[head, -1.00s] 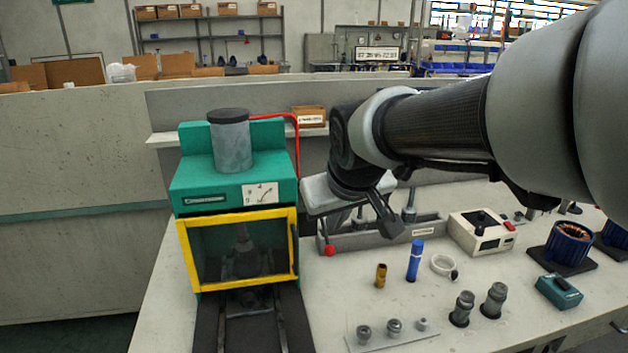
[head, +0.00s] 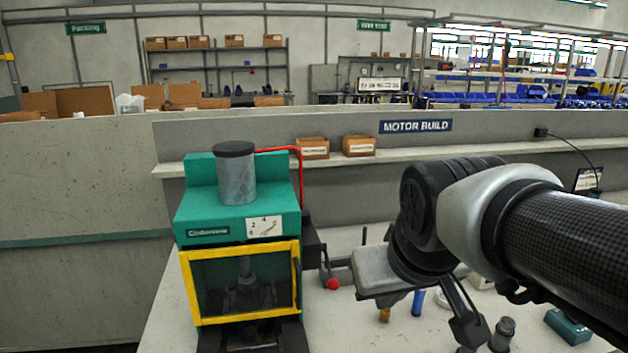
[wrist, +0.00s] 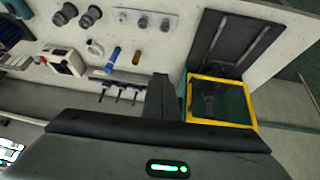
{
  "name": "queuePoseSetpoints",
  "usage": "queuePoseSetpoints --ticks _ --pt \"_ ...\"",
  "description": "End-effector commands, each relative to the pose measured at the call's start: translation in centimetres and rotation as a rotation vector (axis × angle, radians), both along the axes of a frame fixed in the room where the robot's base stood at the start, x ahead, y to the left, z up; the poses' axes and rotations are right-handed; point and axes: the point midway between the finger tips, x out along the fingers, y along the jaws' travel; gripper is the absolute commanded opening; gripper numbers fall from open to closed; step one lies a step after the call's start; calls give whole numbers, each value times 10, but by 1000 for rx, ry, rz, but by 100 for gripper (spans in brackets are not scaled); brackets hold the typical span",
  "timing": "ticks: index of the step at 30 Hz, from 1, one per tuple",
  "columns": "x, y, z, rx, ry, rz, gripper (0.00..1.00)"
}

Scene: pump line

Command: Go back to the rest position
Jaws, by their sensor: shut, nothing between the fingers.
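My gripper (wrist: 160,82) is shut and empty; its dark fingers show in the middle of the wrist view, above the bench. The fingertips are hard to make out there. The press's yellow-framed guard (head: 240,282) is down across its front. The guard also shows in the wrist view (wrist: 222,123), right of my fingers.
A red-knobbed lever (head: 333,284) stands just right of the press. A blue cylinder (wrist: 114,55), a brass piece (wrist: 137,57) and a cream control box (wrist: 63,62) stand on the bench. A shelf with small cartons (head: 359,146) runs behind. The air above the bench is open.

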Motion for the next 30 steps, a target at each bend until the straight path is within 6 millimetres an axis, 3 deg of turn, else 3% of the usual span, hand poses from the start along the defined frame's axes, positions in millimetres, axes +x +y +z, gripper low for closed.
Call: queuePoseSetpoints --ticks 3,8,9,17,24,30 --pt "-38 -20 -10 31 25 -78 0" --pt "-80 -35 -24 72 61 -160 0" --pt "-76 -34 -2 69 61 -153 0" --pt "-75 -33 57 68 62 -150 0" --pt "-74 -33 129 67 62 -149 0" --pt "-74 -33 156 67 62 -149 0"
